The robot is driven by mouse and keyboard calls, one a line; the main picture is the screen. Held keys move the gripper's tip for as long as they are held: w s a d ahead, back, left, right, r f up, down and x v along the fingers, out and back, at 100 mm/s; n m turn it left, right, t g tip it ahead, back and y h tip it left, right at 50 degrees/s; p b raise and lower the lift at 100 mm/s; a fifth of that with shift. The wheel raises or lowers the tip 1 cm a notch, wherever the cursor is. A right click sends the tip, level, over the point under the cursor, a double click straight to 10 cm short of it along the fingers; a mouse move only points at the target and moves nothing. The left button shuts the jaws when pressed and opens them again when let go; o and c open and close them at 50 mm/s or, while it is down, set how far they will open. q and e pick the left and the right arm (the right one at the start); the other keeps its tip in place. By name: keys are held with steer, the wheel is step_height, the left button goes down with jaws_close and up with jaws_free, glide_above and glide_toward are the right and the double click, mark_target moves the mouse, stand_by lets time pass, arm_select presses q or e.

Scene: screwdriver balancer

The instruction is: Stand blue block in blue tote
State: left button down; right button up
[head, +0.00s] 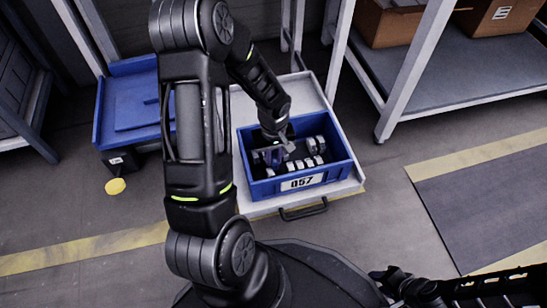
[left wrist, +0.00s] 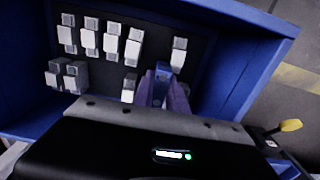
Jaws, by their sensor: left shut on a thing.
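The blue tote (head: 335,174), labelled 057, sits on a light tray with a dark handle. In the left wrist view the left gripper's purplish fingers (left wrist: 164,92) are shut on a small blue block (left wrist: 162,71). Only the block's top end shows between the fingers; its lower part is hidden, so I cannot tell if it touches the floor. The tote wall (left wrist: 235,85) is right of the fingers. My right gripper (head: 392,280) is at the bottom right, too dark to read.
Several white-and-grey blocks (left wrist: 112,40) stand in rows on the tote's dark floor, with one (left wrist: 179,54) close beside the fingers and another (left wrist: 129,87) just left. A blue-lidded bin (head: 128,105) is left of the tray. A shelf (head: 460,85) with cardboard boxes stands right.

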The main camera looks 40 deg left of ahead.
mark_target(273, 156)
arm_select(q)
steer(key=shift+f, duration=0.1)
steer(key=shift+f, duration=0.15)
steer(key=c, duration=1.3)
jaws_free()
steer(key=shift+c, duration=0.2)
steer(key=shift+r, duration=0.2)
step_height(273, 156, up, 12)
steer(key=p, duration=0.6)
